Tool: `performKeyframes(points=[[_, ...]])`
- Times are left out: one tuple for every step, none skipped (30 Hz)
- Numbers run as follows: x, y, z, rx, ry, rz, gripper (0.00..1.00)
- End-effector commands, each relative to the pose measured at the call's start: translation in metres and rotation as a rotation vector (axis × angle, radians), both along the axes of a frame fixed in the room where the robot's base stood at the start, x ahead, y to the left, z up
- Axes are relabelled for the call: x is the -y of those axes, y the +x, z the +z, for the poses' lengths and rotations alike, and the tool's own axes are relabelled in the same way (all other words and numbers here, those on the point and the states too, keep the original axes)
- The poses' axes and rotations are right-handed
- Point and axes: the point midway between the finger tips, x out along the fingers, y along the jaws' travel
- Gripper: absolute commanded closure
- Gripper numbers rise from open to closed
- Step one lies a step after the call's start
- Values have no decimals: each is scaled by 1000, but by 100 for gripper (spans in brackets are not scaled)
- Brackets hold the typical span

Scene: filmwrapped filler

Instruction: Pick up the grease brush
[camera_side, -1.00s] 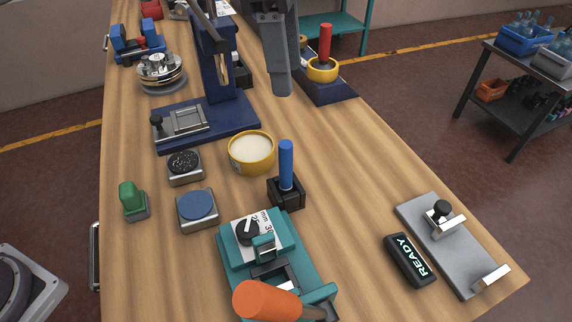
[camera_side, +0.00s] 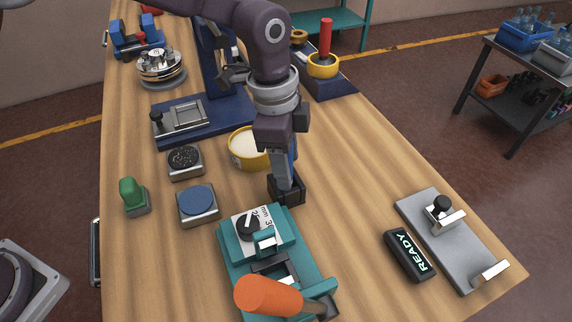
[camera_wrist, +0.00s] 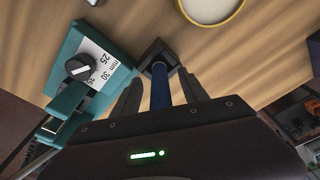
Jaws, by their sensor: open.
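The grease brush appears to be the blue-handled tool standing upright in a small black holder (camera_side: 291,191). In the side view my gripper (camera_side: 286,182) reaches down over it and hides most of the handle; only a sliver of blue shows. In the wrist view the blue handle (camera_wrist: 160,88) stands between my two open fingers, one on each side, with the black holder (camera_wrist: 158,53) just beyond the tips. I cannot tell if either finger touches the handle. The brush's lower end is hidden in the holder.
A yellow-rimmed pot of pale grease (camera_side: 247,148) stands close behind the holder. A teal press (camera_side: 262,245) with an orange handle is close in front. A blue round pad (camera_side: 197,202) lies left, a READY display (camera_side: 409,255) right. Bare tabletop lies right of the holder.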

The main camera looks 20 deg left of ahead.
Motion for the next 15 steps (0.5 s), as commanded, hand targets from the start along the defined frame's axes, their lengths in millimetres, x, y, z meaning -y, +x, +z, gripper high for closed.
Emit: performKeyframes(points=[[1,0,-8,-1,1,0,49],[1,0,-11,-1,1,0,49],[2,0,-14,0,0,0,49],[2,1,-15,0,0,0,49],[2,1,-16,1,-1,0,49],[2,1,-16,1,-1,0,49],[2,1,-15,1,-1,0,49],[2,1,-15,1,-1,0,49],[2,1,-15,1,-1,0,49],[2,1,-15,1,-1,0,51],[2,1,-15,1,-1,0,57],[2,1,-15,1,-1,0,64],[2,1,-15,1,-1,0,70],[2,1,-15,1,-1,0,76],[2,1,-15,1,-1,0,84]])
